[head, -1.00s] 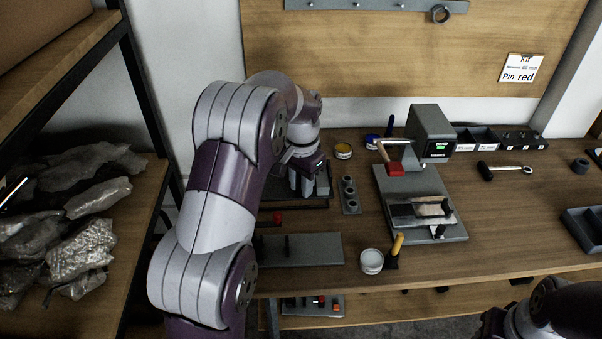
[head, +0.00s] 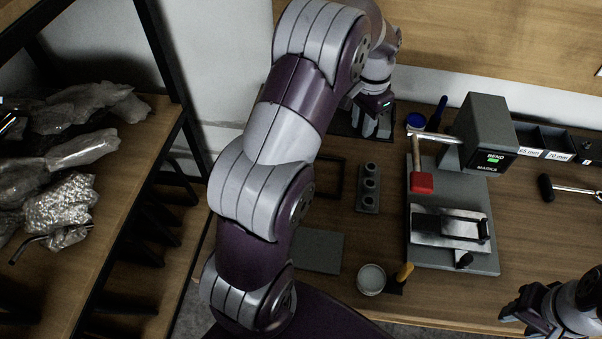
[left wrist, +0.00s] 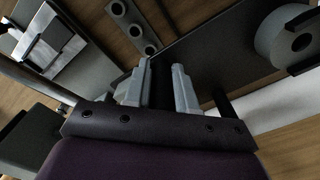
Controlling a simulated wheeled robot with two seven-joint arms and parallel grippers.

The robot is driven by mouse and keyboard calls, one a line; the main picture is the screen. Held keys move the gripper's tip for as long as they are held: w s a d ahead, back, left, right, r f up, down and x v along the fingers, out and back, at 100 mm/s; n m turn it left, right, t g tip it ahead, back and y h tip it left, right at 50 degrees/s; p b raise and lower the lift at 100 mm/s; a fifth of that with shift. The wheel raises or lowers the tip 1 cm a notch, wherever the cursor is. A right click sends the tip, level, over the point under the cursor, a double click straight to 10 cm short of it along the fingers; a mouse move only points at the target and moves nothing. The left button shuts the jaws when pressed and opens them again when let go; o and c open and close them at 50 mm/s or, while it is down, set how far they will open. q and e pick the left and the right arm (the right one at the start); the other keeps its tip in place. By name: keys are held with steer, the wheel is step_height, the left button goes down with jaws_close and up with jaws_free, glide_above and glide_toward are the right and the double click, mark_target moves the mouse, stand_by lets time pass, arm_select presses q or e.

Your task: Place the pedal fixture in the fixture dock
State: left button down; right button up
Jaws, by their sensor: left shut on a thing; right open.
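My left gripper (head: 374,122) is at the back of the bench, beside a dark plate (head: 343,122). In the left wrist view its fingers (left wrist: 158,88) are shut on a dark upright part, and a broad dark plate (left wrist: 215,45) with a grey round piece (left wrist: 290,40) lies just beyond. This looks like the pedal fixture; its underside is hidden, so I cannot tell whether it touches the bench. A thin dark rectangular frame (head: 342,178), perhaps the fixture dock, lies nearer the front, partly hidden by my left arm. My right gripper (head: 518,306) is open and empty at the lower right.
A grey block with three round holes (head: 368,188) stands right of the frame. The bending machine (head: 486,132), with a red-ended lever (head: 422,183), is further right. A shelf with wrapped bundles (head: 75,150) is left.

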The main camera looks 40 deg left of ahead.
mark_target(359, 135)
arm_select(q)
steer(key=f+b, duration=0.1)
steer(key=f, duration=0.1)
steer(key=s+f+b, duration=0.1)
steer(key=b, duration=0.1)
steer(key=shift+f, duration=0.35)
steer(key=s+a+f+b, duration=0.1)
steer(key=s+a+f, duration=0.1)
steer(key=f, duration=0.1)
steer(key=s+a+f+b, duration=0.1)
steer(key=s+a+f, duration=0.1)
steer(key=s+f, duration=0.1)
steer(key=s+a+f+b, duration=0.1)
steer(key=s+a+f, duration=0.2)
steer(key=shift+s+f+b, duration=0.1)
steer(key=shift+f+b, duration=0.1)
steer(key=shift+b, duration=0.1)
steer(key=f, duration=0.3)
steer(key=shift+s+f, duration=0.2)
steer(key=shift+f, duration=0.1)
steer(key=shift+w+a+f, duration=0.1)
steer(key=shift+f, duration=0.25)
steer(key=shift+f, duration=0.1)
